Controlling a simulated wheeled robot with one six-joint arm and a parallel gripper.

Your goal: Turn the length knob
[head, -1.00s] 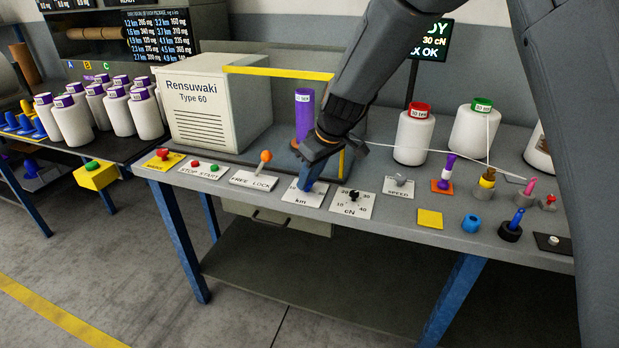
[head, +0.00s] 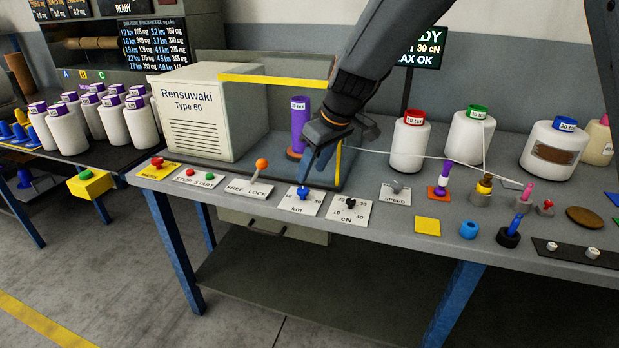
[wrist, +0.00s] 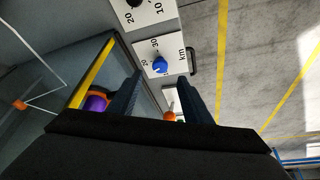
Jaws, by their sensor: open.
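The length knob (head: 302,193) is a small blue knob on the white plate marked km (head: 298,201), on the front edge of the bench. In the wrist view the blue knob (wrist: 160,66) shows whole, with a small white mark and scale numbers around it. My gripper (head: 307,178) points down just above and behind the knob in the head view. In the wrist view its two fingers (wrist: 161,76) are apart, with the knob just beyond the gap between their tips. Nothing is held. Contact with the knob is not visible.
The orange free lock lever (head: 262,164) stands left of the knob, and the black cN knob (head: 350,203) right of it. A purple bobbin (head: 300,125) and the yellow-edged guard (head: 277,80) are behind. A thread runs right to the white cones.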

